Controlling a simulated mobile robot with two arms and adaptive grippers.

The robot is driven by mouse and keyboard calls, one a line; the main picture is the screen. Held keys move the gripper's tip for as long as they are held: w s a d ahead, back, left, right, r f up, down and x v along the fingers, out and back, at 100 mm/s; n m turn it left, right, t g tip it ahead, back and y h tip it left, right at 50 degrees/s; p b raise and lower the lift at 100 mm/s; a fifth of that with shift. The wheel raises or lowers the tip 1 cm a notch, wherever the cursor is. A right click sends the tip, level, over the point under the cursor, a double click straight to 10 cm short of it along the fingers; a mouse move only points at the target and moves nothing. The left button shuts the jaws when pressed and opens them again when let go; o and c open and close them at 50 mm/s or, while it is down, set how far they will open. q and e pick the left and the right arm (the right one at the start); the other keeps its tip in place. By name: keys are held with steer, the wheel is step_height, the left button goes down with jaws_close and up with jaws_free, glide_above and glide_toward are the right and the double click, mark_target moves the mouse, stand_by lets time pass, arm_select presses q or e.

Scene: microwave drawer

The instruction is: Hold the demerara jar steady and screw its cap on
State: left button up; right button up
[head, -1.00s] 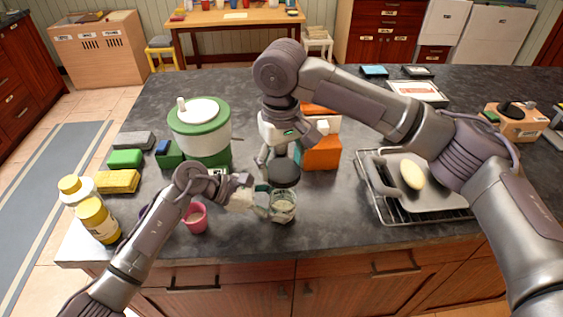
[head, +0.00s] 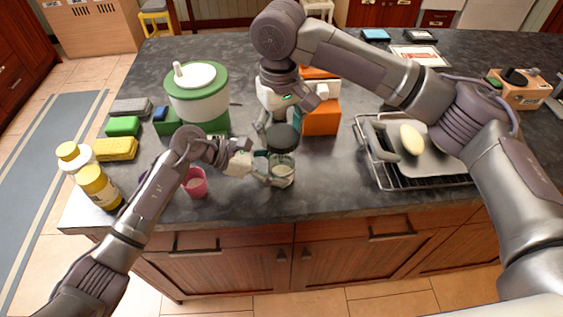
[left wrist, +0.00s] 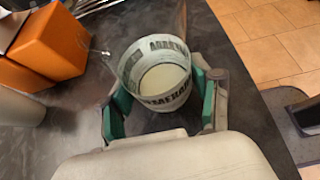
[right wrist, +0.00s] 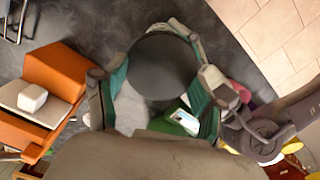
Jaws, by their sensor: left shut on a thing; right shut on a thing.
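The demerara jar (head: 281,172) is a clear glass jar standing near the counter's front edge. My left gripper (head: 266,171) is shut around its side. In the left wrist view the jar (left wrist: 155,75) shows a dark-lettered band and pale contents between the green finger pads. In the right wrist view the cap's flat top (right wrist: 163,67) lies between the fingers.
A pink cup (head: 195,184) stands left of the jar, under my left arm. An orange box (head: 321,118) and a green-and-white canister (head: 198,95) stand behind. A rack (head: 378,170) with a grey tray is at right. The counter's front edge is close.

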steer(key=shift+f, duration=1.75)
stand_by(3.6)
